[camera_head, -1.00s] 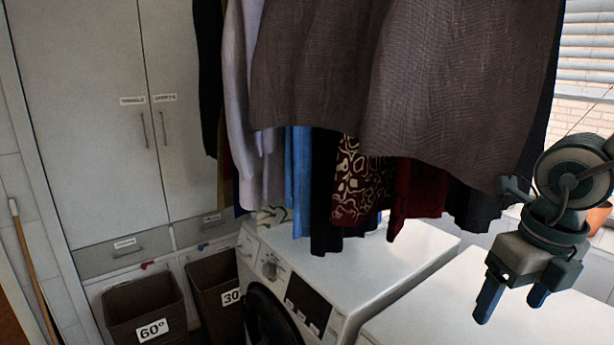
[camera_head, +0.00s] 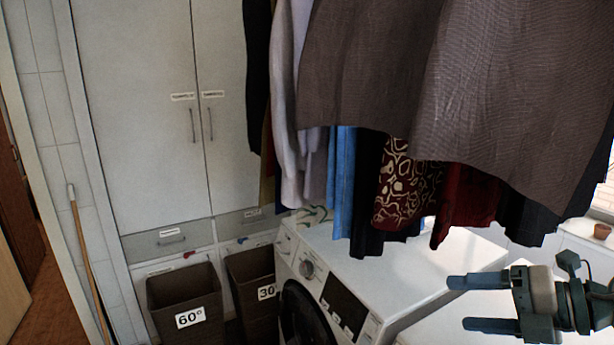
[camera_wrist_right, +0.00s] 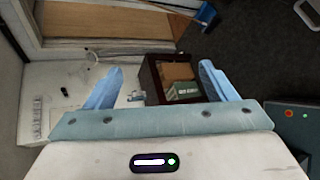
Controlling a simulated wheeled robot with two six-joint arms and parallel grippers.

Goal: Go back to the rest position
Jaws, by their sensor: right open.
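My right gripper (camera_head: 468,303) is at the lower right of the head view, in front of the white machines. Its two blue fingers point left, are apart and hold nothing. In the right wrist view the fingers (camera_wrist_right: 160,85) are also spread with nothing between them. Beyond them is a dark open box (camera_wrist_right: 153,82) with something green in it. My left gripper is not in view.
Clothes (camera_head: 400,100) hang across the upper right, above a white washing machine (camera_head: 350,265). Two brown laundry bins, marked 60° (camera_head: 180,290) and 30 (camera_head: 250,270), stand left of it. A tall cabinet (camera_head: 140,110) is behind. A wooden stick (camera_head: 88,260) leans at left.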

